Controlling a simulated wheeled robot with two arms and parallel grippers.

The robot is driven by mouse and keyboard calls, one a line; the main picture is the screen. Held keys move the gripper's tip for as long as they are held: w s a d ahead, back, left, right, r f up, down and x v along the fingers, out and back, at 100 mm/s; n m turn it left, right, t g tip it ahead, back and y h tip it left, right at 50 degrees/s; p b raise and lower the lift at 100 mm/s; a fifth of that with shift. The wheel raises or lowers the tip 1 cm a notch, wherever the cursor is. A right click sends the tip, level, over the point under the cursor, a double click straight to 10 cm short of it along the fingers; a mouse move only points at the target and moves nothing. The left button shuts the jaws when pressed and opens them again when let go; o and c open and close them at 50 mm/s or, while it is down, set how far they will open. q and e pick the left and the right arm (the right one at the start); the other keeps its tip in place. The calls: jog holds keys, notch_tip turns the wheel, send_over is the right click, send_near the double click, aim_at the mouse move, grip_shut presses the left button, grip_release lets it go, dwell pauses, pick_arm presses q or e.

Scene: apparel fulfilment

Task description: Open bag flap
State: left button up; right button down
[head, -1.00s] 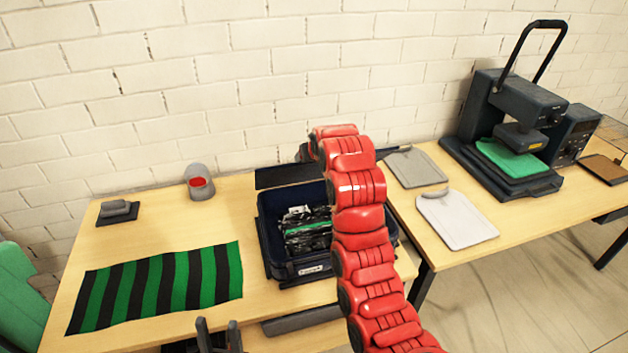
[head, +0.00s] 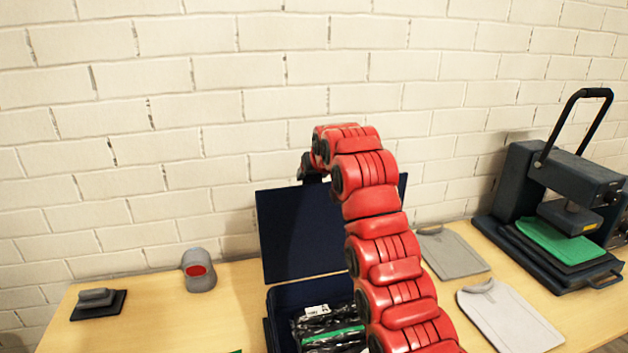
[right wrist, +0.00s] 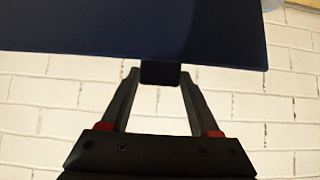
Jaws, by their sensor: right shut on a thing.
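The dark navy bag (head: 285,297) stands open on the table, with its flap (head: 298,232) standing up at the back against the wall side. Clear-wrapped items (head: 330,330) and a white label show inside. My right arm reaches across the flap, and its gripper is largely hidden behind the arm in the head view. In the right wrist view, the right gripper (right wrist: 160,80) is shut on a small dark tab (right wrist: 160,72) at the edge of the flap (right wrist: 130,30). My left gripper is not in view.
Two grey shirt-shaped pieces (head: 510,315) and a heat press (head: 565,200) with green cloth are to the right. The wall (head: 200,90) is behind.

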jog(key=shift+w+r, duration=0.3)
jog(key=c, duration=0.6)
grip_release()
jog(key=o, duration=0.5)
jog(key=shift+s, duration=0.15)
jog(key=shift+f, duration=0.1)
